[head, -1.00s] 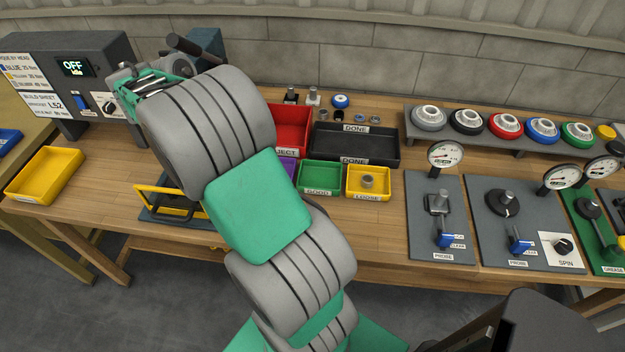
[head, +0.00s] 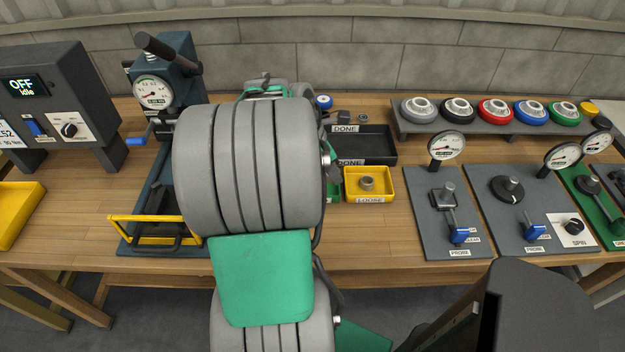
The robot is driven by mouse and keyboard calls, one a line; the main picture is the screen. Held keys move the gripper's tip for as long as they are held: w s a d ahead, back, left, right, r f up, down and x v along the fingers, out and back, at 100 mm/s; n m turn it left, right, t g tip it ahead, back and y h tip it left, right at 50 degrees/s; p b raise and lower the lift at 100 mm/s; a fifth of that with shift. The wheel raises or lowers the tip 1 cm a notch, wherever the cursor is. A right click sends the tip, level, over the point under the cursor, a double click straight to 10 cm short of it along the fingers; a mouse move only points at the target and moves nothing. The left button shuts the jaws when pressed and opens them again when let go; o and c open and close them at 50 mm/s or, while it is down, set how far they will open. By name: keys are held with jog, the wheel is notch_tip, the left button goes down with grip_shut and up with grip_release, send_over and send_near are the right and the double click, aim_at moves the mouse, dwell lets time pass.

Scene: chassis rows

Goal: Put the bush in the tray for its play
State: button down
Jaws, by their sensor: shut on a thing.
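My gripper (head: 266,86) shows only in part, beyond my big grey arm link, over the back of the bench. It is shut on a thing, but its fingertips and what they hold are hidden. A grey ring-shaped bush (head: 367,183) sits in the yellow tray marked LOOSE (head: 384,197). The green tray (head: 334,193) beside it shows only as a sliver past my arm. The black tray marked DONE (head: 385,150) lies behind the LOOSE tray and looks empty. The red tray is hidden behind my arm.
A blue press (head: 175,75) with a dial and a yellow guard (head: 150,229) stands left of my arm. A control box (head: 65,95) reads OFF. Probe plates with dials (head: 446,220) are at right, below a rack of coloured-rimmed parts (head: 490,127). Bench wood between LOOSE tray and probes is clear.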

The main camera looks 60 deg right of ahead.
jog(key=w+d+f, duration=0.1)
jog(key=f, duration=0.1)
jog(key=w+f, duration=0.2)
jog(key=w+d+f, duration=0.1)
jog(key=w+f, duration=0.1)
jog(key=shift+w+d, duration=0.25)
jog(key=shift+d, duration=0.05)
jog(key=f, duration=0.3)
jog(key=shift+w+d+f, duration=0.1)
jog(key=shift+w+f, duration=0.05)
jog(key=shift+w, duration=0.1)
jog(key=shift+f, duration=0.25)
jog(key=shift+f, duration=0.1)
jog(key=c, duration=1)
grip_release()
jog(key=shift+o, duration=0.2)
